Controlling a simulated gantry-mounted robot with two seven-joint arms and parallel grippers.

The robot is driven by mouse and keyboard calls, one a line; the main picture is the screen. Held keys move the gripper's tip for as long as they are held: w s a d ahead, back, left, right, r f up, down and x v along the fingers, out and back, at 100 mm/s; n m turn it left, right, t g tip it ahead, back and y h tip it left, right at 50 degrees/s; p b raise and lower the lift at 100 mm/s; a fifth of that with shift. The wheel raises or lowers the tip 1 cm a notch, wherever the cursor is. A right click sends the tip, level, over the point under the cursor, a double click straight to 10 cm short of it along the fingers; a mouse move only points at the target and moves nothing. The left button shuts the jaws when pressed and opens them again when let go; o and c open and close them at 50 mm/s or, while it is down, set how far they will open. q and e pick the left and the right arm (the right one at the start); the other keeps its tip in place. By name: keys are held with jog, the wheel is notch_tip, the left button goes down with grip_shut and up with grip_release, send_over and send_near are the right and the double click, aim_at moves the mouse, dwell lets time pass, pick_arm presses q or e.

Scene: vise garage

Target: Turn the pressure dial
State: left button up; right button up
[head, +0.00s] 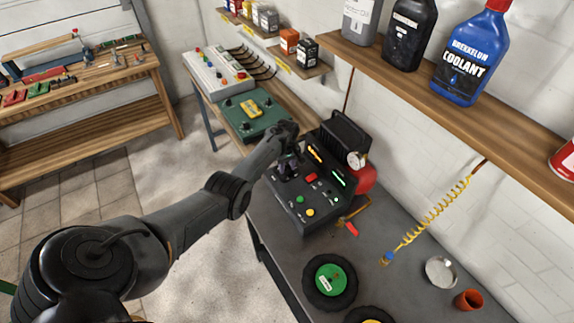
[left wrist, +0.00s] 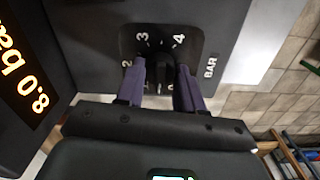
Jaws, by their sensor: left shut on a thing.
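The black compressor control box (head: 328,197) stands on the grey workbench. My left gripper (head: 288,168) reaches its panel's left side. In the left wrist view, its two purple-grey fingers (left wrist: 160,85) are shut on the sides of the black pressure dial knob (left wrist: 161,66). The dial plate (left wrist: 157,36) shows the numbers 2, 3 and 4, with BAR printed beside it. The orange display (left wrist: 28,75) reads 8.0 bar. In the head view the gripper hides most of the dial. My right gripper is in neither view.
The box carries a red button (head: 311,178) and green and yellow ones. A round gauge (head: 357,159) sits behind it. A wheel with a green hub (head: 329,281) lies in front. A coiled yellow hose (head: 437,213) hangs at right. A shelf (head: 430,85) with bottles runs above the bench.

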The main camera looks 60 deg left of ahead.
pick_arm(q)
jog(key=m, duration=0.4)
jog(key=shift+m, duration=0.3)
jog(key=m, duration=0.3)
jog(key=shift+m+p, duration=0.3)
jog(key=m, duration=0.3)
jog(key=shift+m, duration=0.4)
jog(key=m, duration=0.3)
jog(key=shift+m+b, duration=0.3)
jog(key=m+b, duration=0.1)
jog(key=m, duration=0.2)
jog(key=shift+m, duration=0.3)
jog(key=m+b, duration=0.1)
jog(key=m, duration=0.2)
jog(key=shift+f+m, duration=0.1)
jog(key=shift+m, duration=0.2)
jog(key=m+b, duration=0.1)
jog(key=m, duration=0.2)
jog(key=shift+b, duration=0.35)
jog(key=shift+m+b, duration=0.7)
jog(key=shift+m, duration=1.2)
